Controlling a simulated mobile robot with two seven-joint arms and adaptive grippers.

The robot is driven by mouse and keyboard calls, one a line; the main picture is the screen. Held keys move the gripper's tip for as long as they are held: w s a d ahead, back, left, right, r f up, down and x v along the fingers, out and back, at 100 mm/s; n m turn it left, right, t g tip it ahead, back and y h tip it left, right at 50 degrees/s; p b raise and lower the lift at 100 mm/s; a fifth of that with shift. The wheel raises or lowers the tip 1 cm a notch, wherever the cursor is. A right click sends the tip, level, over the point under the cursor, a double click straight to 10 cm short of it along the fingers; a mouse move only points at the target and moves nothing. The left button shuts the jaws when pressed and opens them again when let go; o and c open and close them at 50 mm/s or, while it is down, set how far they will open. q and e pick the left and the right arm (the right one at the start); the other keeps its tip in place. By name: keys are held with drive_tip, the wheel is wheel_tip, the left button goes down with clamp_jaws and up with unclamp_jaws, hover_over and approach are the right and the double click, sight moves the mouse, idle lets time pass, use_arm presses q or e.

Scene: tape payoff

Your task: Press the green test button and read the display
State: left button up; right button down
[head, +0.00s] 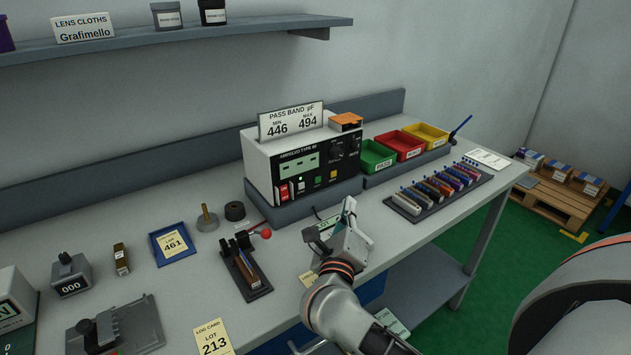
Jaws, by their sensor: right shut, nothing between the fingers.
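The tester (302,160) is a white box with a black front panel on a grey base at the back of the bench. Its pale green display (299,165) shows small dark marks that I cannot read. The green button (318,181) sits low on the panel, between a white button (301,187) and a yellow one (333,176). A red switch is at the panel's left. My right gripper (326,230) is shut and empty, in front of and below the panel, apart from the button. My left gripper is not in view.
A pass band sign (291,122) reading 446 to 494 stands on the tester. Green, red and yellow bins (424,132) and a rack of parts (438,190) are to the right. A red-knobbed lever fixture (245,266) stands left of my gripper. A shelf (180,40) overhangs the back left.

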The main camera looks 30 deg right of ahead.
sight(318, 179)
drive_tip(key=shift+w, duration=0.1)
drive_tip(key=w, duration=0.2)
drive_tip(key=w+b, duration=0.1)
drive_tip(key=w, duration=0.1)
drive_tip(key=w+b, duration=0.1)
drive_tip(key=w, duration=0.1)
drive_tip(key=shift+w+a, duration=0.25)
drive_tip(key=shift+w, duration=0.05)
drive_tip(key=shift+w+a, duration=0.1)
drive_tip(key=shift+w, duration=0.9)
drive_tip(key=shift+w, duration=0.1)
idle(0.6)
drive_tip(key=shift+w, duration=0.35)
